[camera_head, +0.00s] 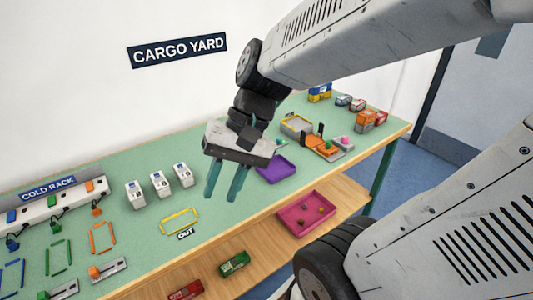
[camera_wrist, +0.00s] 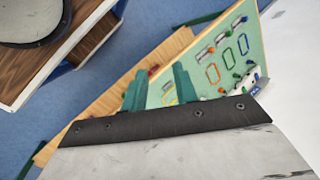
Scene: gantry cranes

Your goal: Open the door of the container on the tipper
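My gripper (camera_head: 223,192) hangs above the green table (camera_head: 150,222), fingers pointing down and apart, with nothing between them. The fingers also show apart in the wrist view (camera_wrist: 158,92). An orange piece with dark upright parts (camera_head: 316,141) stands at the right of the table, to the right of my gripper and apart from it. It looks like the container on the tipper. It is small here, and I cannot make out its door or whether that is open. The wrist view does not show it.
A purple tray (camera_head: 276,168) and a yellow-edged grey tray (camera_head: 297,124) lie near the orange piece. Toy trucks (camera_head: 368,120) stand farther right. White blocks (camera_head: 160,184) and the cold rack (camera_head: 45,208) are left. A pink tray (camera_head: 304,214) sits on the lower shelf.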

